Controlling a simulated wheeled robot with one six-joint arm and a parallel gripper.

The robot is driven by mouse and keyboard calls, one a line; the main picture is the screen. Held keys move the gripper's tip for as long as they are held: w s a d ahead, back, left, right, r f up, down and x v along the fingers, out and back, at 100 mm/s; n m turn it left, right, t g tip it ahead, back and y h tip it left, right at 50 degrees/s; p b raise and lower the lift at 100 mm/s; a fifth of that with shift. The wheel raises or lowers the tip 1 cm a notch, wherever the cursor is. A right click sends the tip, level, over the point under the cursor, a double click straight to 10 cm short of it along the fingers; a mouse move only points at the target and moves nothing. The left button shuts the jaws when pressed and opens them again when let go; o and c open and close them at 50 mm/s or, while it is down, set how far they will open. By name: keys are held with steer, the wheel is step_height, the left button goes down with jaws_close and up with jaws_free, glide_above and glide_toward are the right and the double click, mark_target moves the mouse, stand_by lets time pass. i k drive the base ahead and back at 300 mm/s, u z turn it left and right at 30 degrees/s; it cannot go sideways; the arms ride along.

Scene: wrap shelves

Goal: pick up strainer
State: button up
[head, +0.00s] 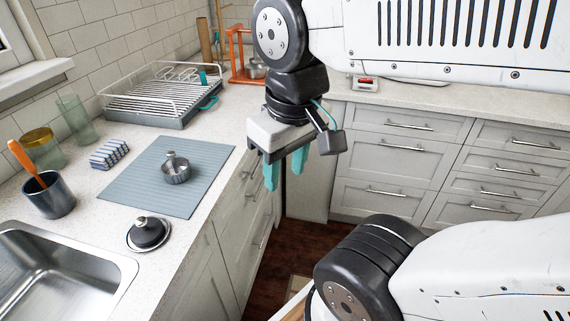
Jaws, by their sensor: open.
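The strainer (176,172) looks like a small round metal basket with a knob on top. It stands upright on a blue-grey ribbed mat (135,185) on the left counter. My gripper (285,172) has teal fingers that point down. It is open and empty, to the right of the strainer and apart from it, beyond the counter's front edge in the picture.
A black and metal lidded piece (148,234) sits near the sink (60,285).

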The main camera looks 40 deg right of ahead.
mark_target(176, 170)
steer(key=z, duration=1.5)
steer(key=k, duration=0.95)
steer(key=u, duration=1.55)
steer(key=i, duration=0.45)
steer(key=z, duration=0.05)
